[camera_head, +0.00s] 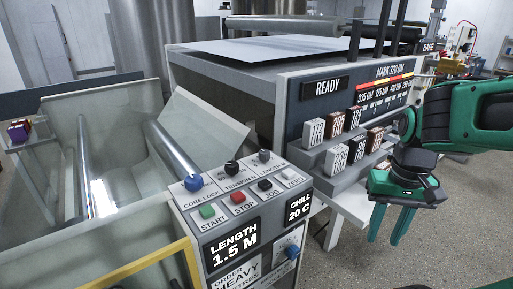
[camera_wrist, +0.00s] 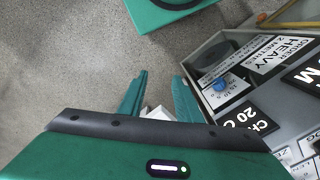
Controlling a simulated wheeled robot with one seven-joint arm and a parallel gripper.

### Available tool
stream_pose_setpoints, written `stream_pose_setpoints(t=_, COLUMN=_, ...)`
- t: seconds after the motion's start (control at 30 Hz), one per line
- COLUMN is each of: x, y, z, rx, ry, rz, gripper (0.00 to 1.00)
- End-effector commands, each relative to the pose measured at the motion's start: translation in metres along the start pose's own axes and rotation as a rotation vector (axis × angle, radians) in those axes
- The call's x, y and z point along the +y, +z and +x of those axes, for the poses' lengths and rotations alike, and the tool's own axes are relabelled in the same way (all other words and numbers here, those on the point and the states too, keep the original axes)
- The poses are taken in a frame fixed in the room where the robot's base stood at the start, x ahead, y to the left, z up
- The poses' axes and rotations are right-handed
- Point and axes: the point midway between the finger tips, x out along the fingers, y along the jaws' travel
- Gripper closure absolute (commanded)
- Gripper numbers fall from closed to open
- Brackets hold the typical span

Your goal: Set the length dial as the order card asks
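The length dial (camera_head: 265,156) is a black knob at the right end of the sloped panel top, by the label LENGTH M. The length display (camera_head: 234,244) reads 1.5 M. The order card (camera_head: 238,272) is on the panel front, partly cut off; in the wrist view the order card (camera_wrist: 285,52) reads ORDER HEAVY 2 METRES. My gripper (camera_head: 389,226) hangs open and empty, fingers down, to the right of the panel and apart from the dial. Its fingers (camera_wrist: 158,92) also show apart in the wrist view. The dial is not visible there.
A black tension knob (camera_head: 232,167), a blue core lock knob (camera_head: 193,182) and green start (camera_head: 208,211) and red stop (camera_head: 238,197) buttons crowd the panel top. Another blue dial (camera_head: 292,252) is on the front. Racked marked blocks (camera_head: 334,160) stand behind. Floor right is clear.

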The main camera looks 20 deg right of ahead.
Motion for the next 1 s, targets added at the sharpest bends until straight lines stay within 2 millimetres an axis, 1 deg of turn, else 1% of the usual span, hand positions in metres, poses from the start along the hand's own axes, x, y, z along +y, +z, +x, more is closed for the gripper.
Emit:
stream_pose_setpoints(t=0.07, x=0.000, y=0.000, z=0.000, rx=0.000, ry=0.000, rz=0.000, gripper=0.69)
stream_pose_setpoints(t=0.1, x=0.000, y=0.000, z=0.000, rx=0.000, ry=0.000, rz=0.000, gripper=0.64)
stream_pose_setpoints(t=0.13, x=0.000, y=0.000, z=0.000, rx=0.000, ry=0.000, rz=-0.002, gripper=0.57)
stream_pose_setpoints(t=0.2, x=0.003, y=0.006, z=-0.009, rx=0.013, ry=-0.009, rz=-0.024, gripper=0.55)
stream_pose_setpoints(t=0.27, x=-0.003, y=-0.002, z=-0.016, rx=0.014, ry=-0.011, rz=-0.073, gripper=0.55)
stream_pose_setpoints(t=0.37, x=-0.029, y=-0.027, z=-0.038, rx=0.015, ry=-0.017, rz=-0.236, gripper=0.55)
stream_pose_setpoints(t=0.4, x=-0.043, y=-0.042, z=-0.051, rx=0.017, ry=-0.020, rz=-0.330, gripper=0.55)
stream_pose_setpoints(t=0.47, x=-0.069, y=-0.065, z=-0.071, rx=0.018, ry=-0.024, rz=-0.494, gripper=0.55)
stream_pose_setpoints(t=0.5, x=-0.088, y=-0.081, z=-0.085, rx=0.019, ry=-0.026, rz=-0.615, gripper=0.55)
stream_pose_setpoints(t=0.57, x=-0.119, y=-0.102, z=-0.106, rx=0.021, ry=-0.026, rz=-0.802, gripper=0.55)
stream_pose_setpoints(t=0.6, x=-0.141, y=-0.114, z=-0.119, rx=0.022, ry=-0.026, rz=-0.926, gripper=0.55)
stream_pose_setpoints(t=0.67, x=-0.174, y=-0.129, z=-0.136, rx=0.022, ry=-0.022, rz=-1.106, gripper=0.55)
stream_pose_setpoints(t=0.7, x=-0.196, y=-0.137, z=-0.146, rx=0.022, ry=-0.019, rz=-1.220, gripper=0.55)
stream_pose_setpoints(t=0.77, x=-0.225, y=-0.146, z=-0.159, rx=0.021, ry=-0.013, rz=-1.376, gripper=0.55)
stream_pose_setpoints(t=0.8, x=-0.243, y=-0.150, z=-0.167, rx=0.020, ry=-0.009, rz=-1.471, gripper=0.55)
stream_pose_setpoints(t=0.9, x=-0.280, y=-0.156, z=-0.181, rx=0.019, ry=0.003, rz=-1.660, gripper=0.55)
stream_pose_setpoints(t=1.0, x=-0.303, y=-0.158, z=-0.189, rx=0.016, ry=0.011, rz=-1.783, gripper=0.55)
